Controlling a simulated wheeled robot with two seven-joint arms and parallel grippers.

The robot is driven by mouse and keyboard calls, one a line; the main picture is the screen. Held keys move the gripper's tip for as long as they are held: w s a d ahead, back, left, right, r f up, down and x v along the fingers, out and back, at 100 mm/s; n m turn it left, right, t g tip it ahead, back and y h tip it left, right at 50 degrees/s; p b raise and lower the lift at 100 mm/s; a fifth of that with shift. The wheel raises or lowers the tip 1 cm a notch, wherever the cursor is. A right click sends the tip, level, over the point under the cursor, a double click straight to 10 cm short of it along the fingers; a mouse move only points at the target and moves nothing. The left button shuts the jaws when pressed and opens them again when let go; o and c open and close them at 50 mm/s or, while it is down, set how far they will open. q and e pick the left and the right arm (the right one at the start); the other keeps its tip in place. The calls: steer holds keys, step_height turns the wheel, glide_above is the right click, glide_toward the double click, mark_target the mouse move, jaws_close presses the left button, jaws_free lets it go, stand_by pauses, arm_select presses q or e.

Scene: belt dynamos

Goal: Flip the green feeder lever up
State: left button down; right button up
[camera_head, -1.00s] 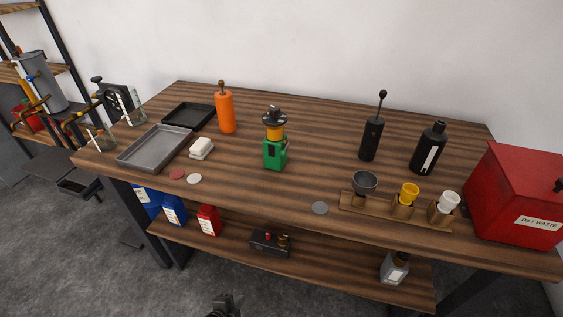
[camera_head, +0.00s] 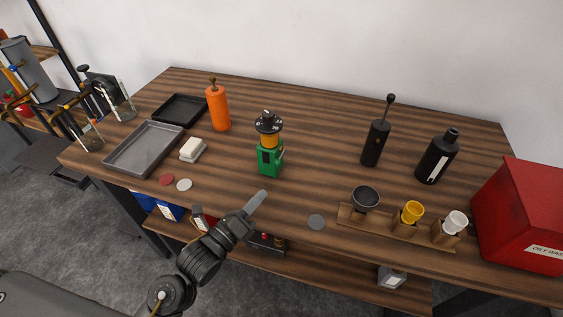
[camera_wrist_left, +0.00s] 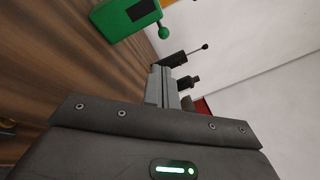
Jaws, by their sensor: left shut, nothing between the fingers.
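The green feeder (camera_head: 270,160) stands upright on the wooden table, with an orange-yellow middle and a black knob-like top (camera_head: 267,122). It also shows at the top of the left wrist view (camera_wrist_left: 118,15), where a small green knob (camera_wrist_left: 163,32) sticks out below a dark opening. My left gripper (camera_head: 257,201) is shut and empty, in front of and just below the feeder in the head view, apart from it. Its closed fingers also show in the left wrist view (camera_wrist_left: 161,87). My right gripper is out of view.
An orange bottle (camera_head: 217,108) and a white block (camera_head: 193,149) stand left of the feeder. A grey disc (camera_head: 316,222) and a cup rack (camera_head: 385,226) lie to the right. Black bottles (camera_head: 437,156) and a red bin (camera_head: 520,215) are farther right. Table around the feeder is mostly clear.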

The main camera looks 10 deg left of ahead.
arm_select(q)
steer(key=shift+s+a+r, duration=0.1)
steer(key=shift+s+a, duration=0.05)
steer(key=shift+s, duration=0.15)
steer(key=shift+w+r, duration=0.1)
steer(key=shift+w, duration=0.1)
steer(key=p, duration=0.2)
glide_toward(281, 156)
steer(key=d, duration=0.2)
steer(key=w+d+f, duration=0.1)
steer(key=p+x, duration=0.1)
steer(key=x, duration=0.2)
steer(key=shift+w+d+f, duration=0.1)
steer(key=shift+w+f, duration=0.05)
steer(key=shift+w+d, duration=0.2)
steer(key=shift+w, duration=0.15)
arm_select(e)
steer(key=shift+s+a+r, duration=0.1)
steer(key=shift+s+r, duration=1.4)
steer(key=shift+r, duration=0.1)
arm_select(q)
steer(key=shift+r+y+p, duration=0.3)
steer(key=shift+p, duration=0.2)
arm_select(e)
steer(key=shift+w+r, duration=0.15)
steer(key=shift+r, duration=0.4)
